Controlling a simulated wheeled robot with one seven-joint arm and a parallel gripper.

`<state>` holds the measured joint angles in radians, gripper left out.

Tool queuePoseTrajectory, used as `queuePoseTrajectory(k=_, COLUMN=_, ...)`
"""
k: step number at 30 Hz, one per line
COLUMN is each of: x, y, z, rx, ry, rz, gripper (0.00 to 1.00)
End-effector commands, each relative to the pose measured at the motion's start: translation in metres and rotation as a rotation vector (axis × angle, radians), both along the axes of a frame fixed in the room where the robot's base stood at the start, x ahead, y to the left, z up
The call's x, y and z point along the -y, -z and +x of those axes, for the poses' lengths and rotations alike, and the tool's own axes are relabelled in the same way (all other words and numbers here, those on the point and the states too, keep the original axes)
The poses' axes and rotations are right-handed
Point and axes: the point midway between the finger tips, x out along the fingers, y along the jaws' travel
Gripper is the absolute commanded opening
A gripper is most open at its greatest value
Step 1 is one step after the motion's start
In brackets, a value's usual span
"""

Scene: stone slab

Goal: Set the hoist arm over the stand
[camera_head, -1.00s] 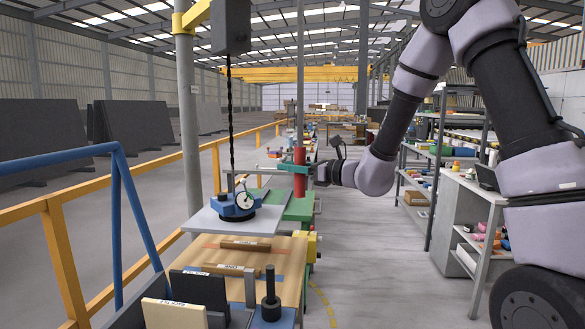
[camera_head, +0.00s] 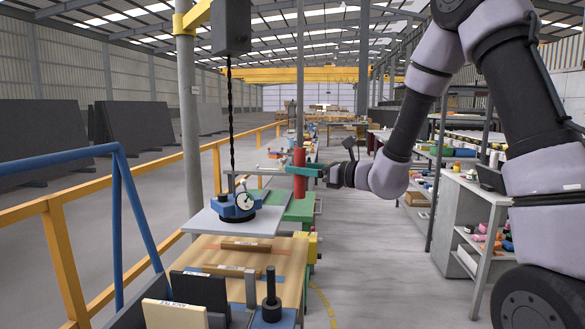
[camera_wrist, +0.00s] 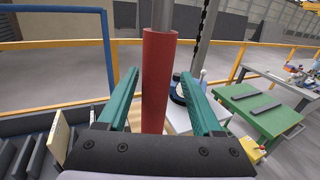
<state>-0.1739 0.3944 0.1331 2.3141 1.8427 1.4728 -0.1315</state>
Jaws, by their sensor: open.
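The hoist's yellow arm (camera_head: 196,14) shows at the top left on a grey post. A dark hoist box (camera_head: 231,26) hangs by it, with a black chain running down to a blue lifter with a round gauge (camera_head: 238,204), over a pale grey slab (camera_head: 206,222). A red sleeve (camera_head: 299,172) sits on an upright rod. My gripper (camera_head: 302,168) has its teal fingers on either side of the sleeve. In the wrist view the red sleeve (camera_wrist: 157,85) stands between the open fingers (camera_wrist: 160,72), with gaps visible. I cannot tell which surface is the stand.
A wooden-topped bench (camera_head: 235,258) with labelled blocks lies in front, with a black peg on a blue base (camera_head: 271,300). A green table (camera_wrist: 262,112) lies beyond. A yellow railing (camera_head: 60,230) runs along the left; shelves (camera_head: 465,215) stand right. The central aisle floor is clear.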

Motion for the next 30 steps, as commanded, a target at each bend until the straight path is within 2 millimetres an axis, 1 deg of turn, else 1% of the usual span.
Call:
queuePoseTrajectory(k=1, x=0.011, y=0.000, z=-0.004, rx=0.000, ry=0.004, rz=0.000, gripper=0.67)
queuePoseTrajectory(k=6, x=0.042, y=-0.001, z=-0.019, rx=0.000, ry=0.005, rz=0.001, gripper=0.67)
queuePoseTrajectory(k=9, x=0.056, y=0.000, z=-0.026, rx=0.000, ry=0.004, rz=0.001, gripper=0.67)
queuePoseTrajectory(k=12, x=0.064, y=0.000, z=-0.031, rx=0.000, ry=0.002, rz=0.001, gripper=0.67)
queuePoseTrajectory(k=16, x=0.069, y=-0.001, z=-0.034, rx=0.000, ry=0.001, rz=0.002, gripper=0.67)
queuePoseTrajectory(k=26, x=0.068, y=-0.003, z=-0.037, rx=0.009, ry=-0.010, rz=-0.007, gripper=0.67)
queuePoseTrajectory(k=29, x=0.065, y=-0.014, z=-0.052, rx=0.057, ry=-0.068, rz=-0.054, gripper=0.67)
queuePoseTrajectory(k=30, x=0.064, y=-0.020, z=-0.063, rx=0.091, ry=-0.108, rz=-0.092, gripper=0.67)
